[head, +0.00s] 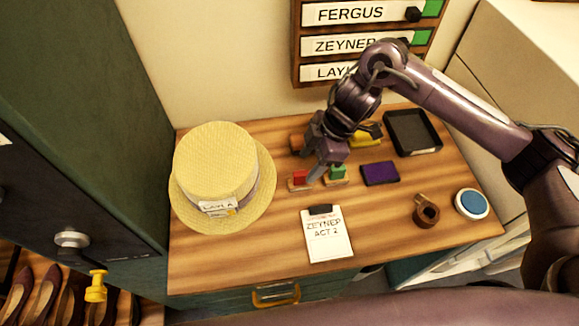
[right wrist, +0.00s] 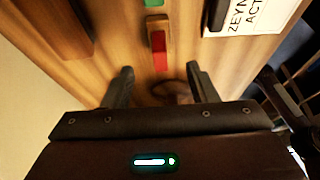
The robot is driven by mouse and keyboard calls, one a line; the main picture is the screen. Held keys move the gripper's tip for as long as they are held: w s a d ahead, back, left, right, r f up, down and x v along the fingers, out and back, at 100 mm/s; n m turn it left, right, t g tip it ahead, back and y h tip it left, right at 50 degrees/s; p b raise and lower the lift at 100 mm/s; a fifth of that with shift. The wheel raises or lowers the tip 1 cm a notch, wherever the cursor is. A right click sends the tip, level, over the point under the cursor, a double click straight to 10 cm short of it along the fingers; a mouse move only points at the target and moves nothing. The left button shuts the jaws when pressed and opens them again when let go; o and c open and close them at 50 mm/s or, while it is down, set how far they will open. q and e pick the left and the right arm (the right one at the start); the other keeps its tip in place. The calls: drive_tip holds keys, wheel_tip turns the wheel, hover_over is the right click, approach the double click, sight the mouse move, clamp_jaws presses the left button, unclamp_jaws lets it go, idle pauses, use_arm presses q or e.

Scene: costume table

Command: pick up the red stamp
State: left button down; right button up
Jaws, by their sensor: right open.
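The red stamp (head: 299,178) is a small red block on a wooden base, lying on the wooden table right of the straw hat. My right gripper (head: 316,172) is over the table just beside it, pointing down, and partly covers the area around it. In the right wrist view the red stamp (right wrist: 158,45) lies ahead of the open fingers (right wrist: 161,82), roughly in line with the gap between them. Nothing is held. A green stamp (head: 338,172) sits just right of the red one. My left gripper does not show.
A straw hat (head: 215,165) stands at the left. A clipboard (head: 327,236) lies in front, a purple pad (head: 380,173) to the right. The front left of the table is clear.

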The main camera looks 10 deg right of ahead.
sight(303, 174)
drive_tip(key=x, duration=0.4)
drive_tip(key=shift+s+a+f, duration=0.1)
drive_tip(key=shift+s+f, duration=0.1)
drive_tip(key=shift+s, duration=0.05)
drive_tip(key=shift+w+p+x, duration=0.25)
drive_tip(key=shift+p+x, duration=0.1)
drive_tip(key=shift+x, duration=0.9)
drive_tip(key=shift+a+f, duration=0.1)
drive_tip(key=shift+f, duration=0.15)
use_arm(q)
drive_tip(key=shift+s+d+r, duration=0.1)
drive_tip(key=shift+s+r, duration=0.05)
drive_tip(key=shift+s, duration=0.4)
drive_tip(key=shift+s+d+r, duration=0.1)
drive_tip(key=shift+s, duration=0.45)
use_arm(e)
drive_tip(key=c, duration=1.1)
